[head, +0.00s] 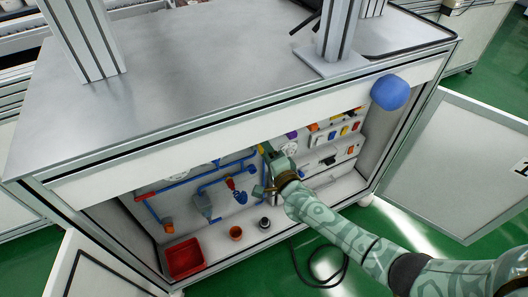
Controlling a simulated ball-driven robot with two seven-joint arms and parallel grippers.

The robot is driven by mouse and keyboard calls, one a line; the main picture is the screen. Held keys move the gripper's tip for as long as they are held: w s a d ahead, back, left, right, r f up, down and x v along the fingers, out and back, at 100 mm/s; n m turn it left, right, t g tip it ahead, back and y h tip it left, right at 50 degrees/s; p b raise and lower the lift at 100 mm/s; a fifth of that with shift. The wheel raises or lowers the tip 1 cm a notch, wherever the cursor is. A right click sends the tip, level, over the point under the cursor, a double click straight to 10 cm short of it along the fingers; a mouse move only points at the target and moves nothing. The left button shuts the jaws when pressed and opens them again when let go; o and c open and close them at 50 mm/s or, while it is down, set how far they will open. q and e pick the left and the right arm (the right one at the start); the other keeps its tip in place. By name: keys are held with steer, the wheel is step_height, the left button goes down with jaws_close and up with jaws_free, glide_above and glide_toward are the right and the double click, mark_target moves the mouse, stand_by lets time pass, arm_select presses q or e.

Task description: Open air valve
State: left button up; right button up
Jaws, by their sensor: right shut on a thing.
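My right gripper (266,153) reaches into the open cabinet from the lower right. Blue pipes (190,179) run along the white back panel to the left of the gripper. My left gripper is not in view.
The cabinet stands under a grey worktop (200,80) with both doors open, the right door (455,165) swung wide. A red bin (184,258), an orange cup (236,232) and a dark round piece (264,223) stand on its floor. A blue ball shape (390,92) is at the upper right corner.

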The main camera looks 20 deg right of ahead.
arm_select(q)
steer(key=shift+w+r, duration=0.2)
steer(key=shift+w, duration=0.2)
arm_select(e)
steer(key=shift+d+f+m, duration=0.15)
steer(key=shift+d+m, duration=0.05)
steer(key=shift+m, duration=0.5)
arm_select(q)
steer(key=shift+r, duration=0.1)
arm_select(e)
steer(key=o, duration=1)
steer(key=shift+s, duration=0.1)
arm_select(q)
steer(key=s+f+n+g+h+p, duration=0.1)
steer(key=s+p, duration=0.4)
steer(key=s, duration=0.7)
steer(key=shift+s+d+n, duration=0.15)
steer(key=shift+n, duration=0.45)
arm_select(e)
steer(key=s, duration=1.6)
steer(key=shift+s+d, duration=0.1)
steer(key=shift+d, duration=0.2)
